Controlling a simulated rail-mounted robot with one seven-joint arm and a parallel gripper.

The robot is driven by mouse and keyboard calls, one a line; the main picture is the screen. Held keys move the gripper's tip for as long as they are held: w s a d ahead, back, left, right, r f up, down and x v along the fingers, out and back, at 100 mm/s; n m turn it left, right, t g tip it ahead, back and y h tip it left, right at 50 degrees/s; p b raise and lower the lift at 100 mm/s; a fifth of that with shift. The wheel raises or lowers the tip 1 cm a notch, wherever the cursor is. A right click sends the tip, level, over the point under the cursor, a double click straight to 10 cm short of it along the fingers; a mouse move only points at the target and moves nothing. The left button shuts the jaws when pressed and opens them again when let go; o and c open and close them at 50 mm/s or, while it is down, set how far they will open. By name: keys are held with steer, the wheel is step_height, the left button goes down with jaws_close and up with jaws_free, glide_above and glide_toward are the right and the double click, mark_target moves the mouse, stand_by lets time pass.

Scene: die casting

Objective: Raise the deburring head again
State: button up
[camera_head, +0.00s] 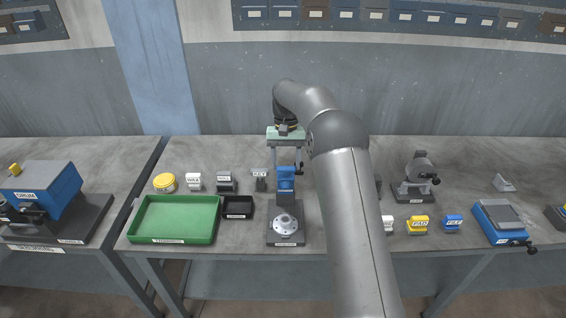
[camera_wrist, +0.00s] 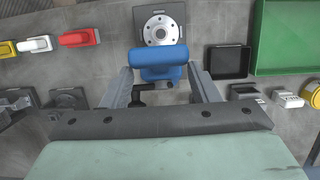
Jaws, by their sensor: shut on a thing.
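The deburring head is a blue block (camera_head: 286,184) on a grey stand, behind a round metal disc fixture (camera_head: 286,224) on a dark base plate. A black handle sticks out at its side. In the wrist view the blue head (camera_wrist: 158,56) lies between my fingers, with the disc fixture (camera_wrist: 160,29) beyond it. My gripper (camera_head: 286,166) points down from above, its two grey fingers on either side of the blue head. It is shut on the head. The contact itself is partly hidden; the gap between head and disc is hard to judge.
A green tray (camera_head: 174,240) and small black tray (camera_head: 238,215) lie left of the station. My arm hides the bench to the right. Yellow PAD (camera_head: 418,226) and a crank device (camera_head: 416,180) stand farther right.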

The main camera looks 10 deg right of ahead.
steer(key=shift+f, duration=0.3)
steer(key=o, duration=1.2)
steer(key=shift+o, duration=1)
steer(key=shift+w+f, duration=0.1)
steer(key=shift+w, duration=0.1)
steer(key=shift+s+r, duration=0.1)
steer(key=shift+r, duration=0.1)
steer(key=shift+w+r, duration=0.2)
steer(key=shift+r, duration=0.05)
steer(key=v, duration=1.1)
steer(key=shift+r, duration=0.2)
steer(key=shift+s+d, duration=0.1)
